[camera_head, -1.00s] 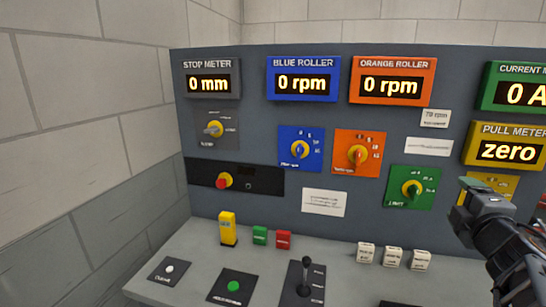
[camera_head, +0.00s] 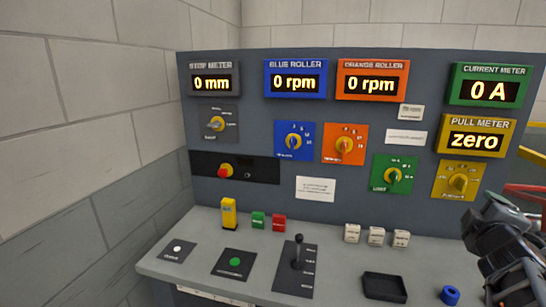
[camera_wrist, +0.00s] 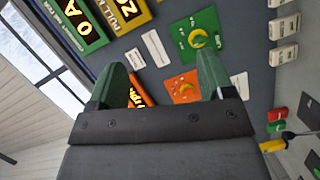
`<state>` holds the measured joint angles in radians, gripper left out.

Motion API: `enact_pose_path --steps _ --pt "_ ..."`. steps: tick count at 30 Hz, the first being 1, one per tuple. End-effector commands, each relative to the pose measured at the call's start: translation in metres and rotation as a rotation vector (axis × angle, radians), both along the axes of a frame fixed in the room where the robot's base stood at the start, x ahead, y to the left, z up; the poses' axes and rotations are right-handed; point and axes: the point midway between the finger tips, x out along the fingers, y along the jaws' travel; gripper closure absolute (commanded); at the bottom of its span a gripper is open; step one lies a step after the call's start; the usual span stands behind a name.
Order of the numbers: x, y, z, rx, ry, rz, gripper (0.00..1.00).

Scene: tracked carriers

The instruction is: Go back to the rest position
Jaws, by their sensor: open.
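My arm shows at the right edge of the head view, in front of the console's right end; the fingertips are not clear there. In the wrist view my gripper (camera_wrist: 165,85) has its two green fingers spread apart with nothing between them. Beyond the fingers is the console panel (camera_wrist: 240,50), seen turned, with the orange knob plate (camera_wrist: 184,88) and the green knob plate (camera_wrist: 197,36). The fingers look apart from the panel.
The console desk (camera_head: 215,262) carries a yellow block (camera_head: 229,213), a black lever (camera_head: 298,252), white cubes (camera_head: 376,236), a black tray (camera_head: 384,287) and a blue ring (camera_head: 450,295). Block walls stand left and behind. A red bar (camera_head: 530,190) shows at right.

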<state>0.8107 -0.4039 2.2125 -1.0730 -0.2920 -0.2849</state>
Motion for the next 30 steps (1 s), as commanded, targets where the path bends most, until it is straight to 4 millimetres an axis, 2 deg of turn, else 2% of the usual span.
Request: enact_pose_path --steps 5,8,10,11,14,15,18,21,24,30 --pt "-0.019 -0.013 -0.029 0.235 -0.016 -0.201 0.26" --pt "-0.029 -0.007 -0.054 0.421 -0.012 -0.32 0.26" --pt "-0.035 0.01 -0.078 0.589 0.012 -0.41 0.26" --pt "-0.038 0.022 -0.089 0.674 0.034 -0.446 0.26" --pt "-0.048 0.082 -0.128 0.965 0.156 -0.554 0.26" --pt "-0.053 0.108 -0.139 1.059 0.216 -0.58 0.26" --pt "-0.066 0.17 -0.157 1.225 0.378 -0.605 0.26" --pt "-0.076 0.22 -0.161 1.306 0.519 -0.57 0.26" --pt "-0.078 0.25 -0.159 1.313 0.585 -0.497 0.26" --pt "-0.078 0.272 -0.151 1.276 0.632 -0.409 0.26"
